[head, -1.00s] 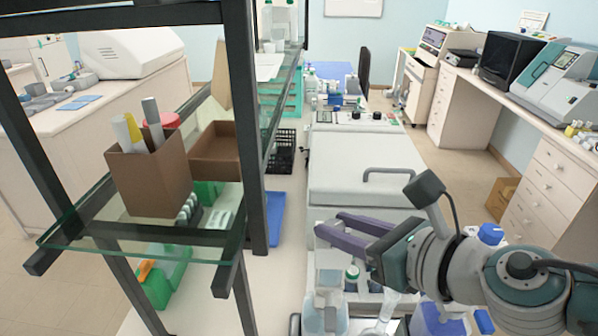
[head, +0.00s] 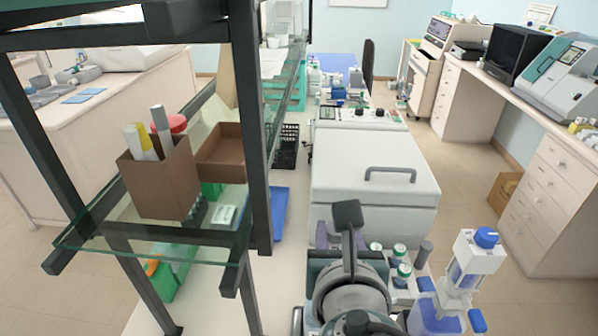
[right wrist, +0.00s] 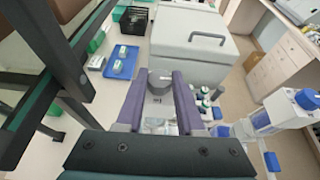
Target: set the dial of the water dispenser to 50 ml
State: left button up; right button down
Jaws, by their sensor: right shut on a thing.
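In the right wrist view, the two purple fingers of my right gripper (right wrist: 158,82) are closed around a grey knob-like part (right wrist: 160,75). Pale and clear parts show below it between the fingers; it looks like the top of a dispenser, but I cannot read any scale or setting. In the head view my wrist hides this part, and only a piece of a purple finger shows. A second dispenser with a blue dial (head: 486,237) stands to the right on a blue-labelled bottle, apart from my gripper; its blue dial also shows in the right wrist view (right wrist: 308,98). My left gripper is not in view.
Several bottles with green and white caps (head: 400,272) stand close to the right of my right gripper. A large grey lidded box (head: 370,205) is just behind. A glass shelf (head: 95,235) with a brown pen holder (head: 160,180) is at the left. A blue tray (right wrist: 122,62) lies left of the gripper.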

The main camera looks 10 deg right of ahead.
jog(key=shift+m+h, duration=0.3)
jog(key=shift+h, duration=0.1)
jog(key=c, duration=0.5)
grip_release()
jog(key=shift+s+a+r, duration=0.15)
jog(key=shift+s, duration=0.15)
jog(key=v, duration=0.9)
jog(key=shift+s, duration=0.1)
